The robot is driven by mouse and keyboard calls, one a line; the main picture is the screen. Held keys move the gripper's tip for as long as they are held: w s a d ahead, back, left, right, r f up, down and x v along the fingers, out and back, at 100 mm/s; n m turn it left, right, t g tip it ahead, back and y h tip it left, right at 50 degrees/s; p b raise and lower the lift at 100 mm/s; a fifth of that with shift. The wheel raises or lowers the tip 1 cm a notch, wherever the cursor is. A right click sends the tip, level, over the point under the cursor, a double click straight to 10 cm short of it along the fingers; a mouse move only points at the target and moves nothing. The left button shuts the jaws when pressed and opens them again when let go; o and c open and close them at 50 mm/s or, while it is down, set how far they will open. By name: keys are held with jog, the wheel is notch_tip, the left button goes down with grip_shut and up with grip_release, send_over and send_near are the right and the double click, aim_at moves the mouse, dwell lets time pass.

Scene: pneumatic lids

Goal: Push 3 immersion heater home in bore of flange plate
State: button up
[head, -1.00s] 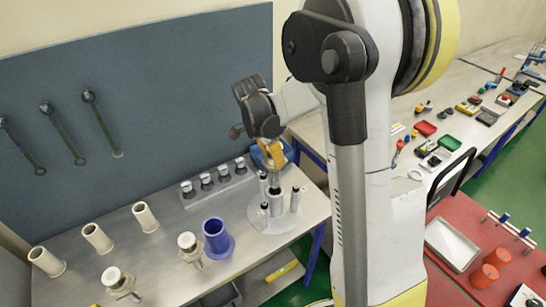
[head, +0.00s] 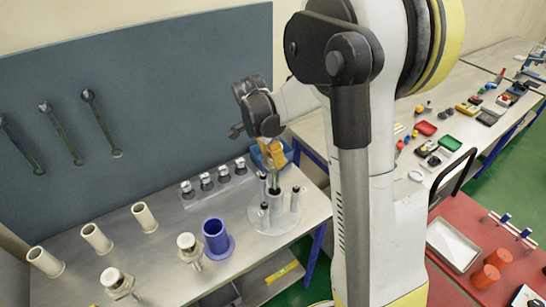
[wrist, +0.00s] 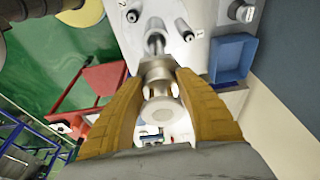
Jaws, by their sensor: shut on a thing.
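The flange plate (head: 290,228) is a pale round disc at the right end of the metal bench. Several dark-topped grey posts stand on it, and numbers show beside some in the wrist view. My gripper (head: 273,160) is above its middle, with yellow fingers pointing down. In the wrist view the fingers (wrist: 160,85) are shut around a silver cylindrical immersion heater (wrist: 158,70). Its narrower shaft (wrist: 155,43) reaches toward the plate (wrist: 163,18). The shaft's end and the bore's mouth are hidden, so the depth of entry cannot be told.
A rack (head: 222,192) of several silver-topped parts stands left of the plate. A blue tray (head: 281,149) is behind it and also shows in the wrist view (wrist: 232,58). A blue flanged sleeve (head: 216,237), metal fittings and beige sleeves stand farther left.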

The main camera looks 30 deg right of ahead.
aim_at(273, 185)
jog(key=shift+f+b, duration=5.55)
jog(key=shift+f, duration=1.1)
jog(key=o, duration=1.4)
jog(key=shift+p+v, duration=2.25)
jog(key=shift+v, duration=1.25)
jog(key=shift+r, duration=0.1)
